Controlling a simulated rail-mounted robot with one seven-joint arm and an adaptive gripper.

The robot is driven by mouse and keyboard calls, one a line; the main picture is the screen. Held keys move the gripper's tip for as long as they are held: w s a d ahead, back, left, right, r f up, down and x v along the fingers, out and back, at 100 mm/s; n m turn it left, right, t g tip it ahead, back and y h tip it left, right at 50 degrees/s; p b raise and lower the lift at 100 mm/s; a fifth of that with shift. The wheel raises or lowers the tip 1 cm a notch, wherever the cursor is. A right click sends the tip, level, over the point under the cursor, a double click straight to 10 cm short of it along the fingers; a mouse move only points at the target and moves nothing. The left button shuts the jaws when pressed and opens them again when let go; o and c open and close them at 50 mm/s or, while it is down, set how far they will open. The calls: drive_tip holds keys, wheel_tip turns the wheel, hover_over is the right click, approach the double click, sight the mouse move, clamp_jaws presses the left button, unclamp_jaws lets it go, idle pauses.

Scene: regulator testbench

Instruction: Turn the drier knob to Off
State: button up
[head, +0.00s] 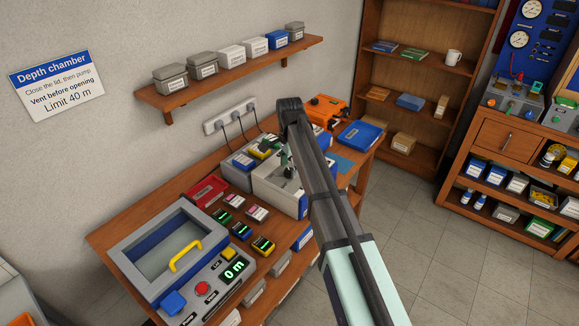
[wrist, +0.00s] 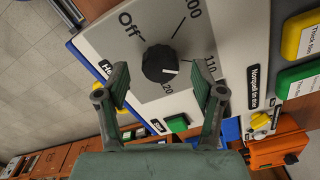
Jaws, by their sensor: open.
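The black round drier knob (wrist: 161,64) sits on a light grey dial plate in the wrist view. Its white mark is on the right side, towards the 110 and 120 markings. The word Off is printed at the upper left of the knob. My gripper (wrist: 160,73) is open, with one green-grey finger on each side of the knob. I cannot tell whether either finger touches it. In the head view, my gripper (head: 288,168) is over the white and blue box (head: 274,194), and my arm hides much of it; the knob cannot be made out there.
A green button (wrist: 177,123) is below the dial. Yellow and green blocks (wrist: 298,38) lie to the right in the wrist view. The depth chamber (head: 170,250) with its yellow handle is on the same bench, left of the box. A wall shelf (head: 230,80) hangs above.

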drive_tip(key=shift+f, duration=0.6)
drive_tip(key=c, duration=1.1)
drive_tip(key=shift+c, duration=0.2)
